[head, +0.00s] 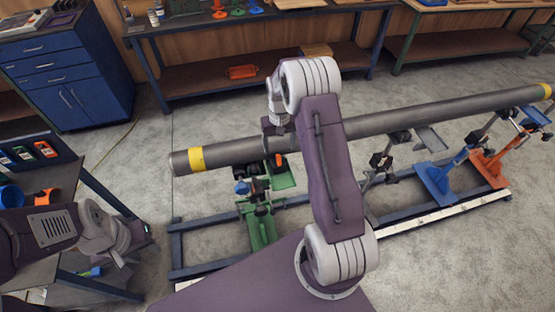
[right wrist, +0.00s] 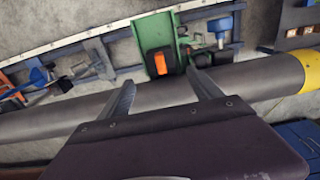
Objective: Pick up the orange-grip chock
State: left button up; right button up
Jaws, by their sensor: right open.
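The chock with the orange grip (right wrist: 162,62) shows in the right wrist view as a dark block with an orange part, on a green stand beside the pipe. In the head view its orange part (head: 279,159) shows just below the pipe, partly hidden. My right gripper (right wrist: 165,88) is open and empty, its fingers pointing toward the chock with the grey pipe (right wrist: 235,92) behind them. The chock is beyond the fingertips, apart from them. My left gripper (head: 135,238) is at the left by the side bench, its fingers not clear.
The long pipe (head: 230,152) with yellow bands spans green, blue (head: 435,182) and orange (head: 488,167) stands on a rail frame (head: 176,245). A blue drawer cabinet (head: 60,65) and workbenches line the back. A side bench with tools stands at left.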

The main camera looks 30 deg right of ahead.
aim_at(278, 156)
jog(key=f, duration=0.2)
jog(key=w+f+p, duration=0.1)
jog(key=f, duration=0.1)
jog(key=shift+w+f, duration=0.2)
jog(key=shift+f, duration=0.15)
jog(key=f+p, duration=0.1)
jog(key=s+f+p, duration=0.1)
jog(key=shift+s+a+p, duration=0.2)
jog(key=shift+s+p, duration=0.05)
jog(key=shift+p, duration=0.1)
notch_tip(278, 156, down, 3)
jog(key=shift+w+r, duration=0.1)
jog(key=shift+r, duration=0.1)
jog(key=shift+w+d+f, duration=0.1)
jog(key=shift+w+f, duration=0.15)
jog(key=shift+s+r, duration=0.1)
jog(key=shift+s, duration=0.05)
jog(key=c, duration=1.2)
grip_shut()
pick_arm(q)
jog(key=r, duration=0.1)
jog(key=w+r, duration=0.1)
jog(key=r, duration=0.1)
jog(key=shift+r, duration=0.25)
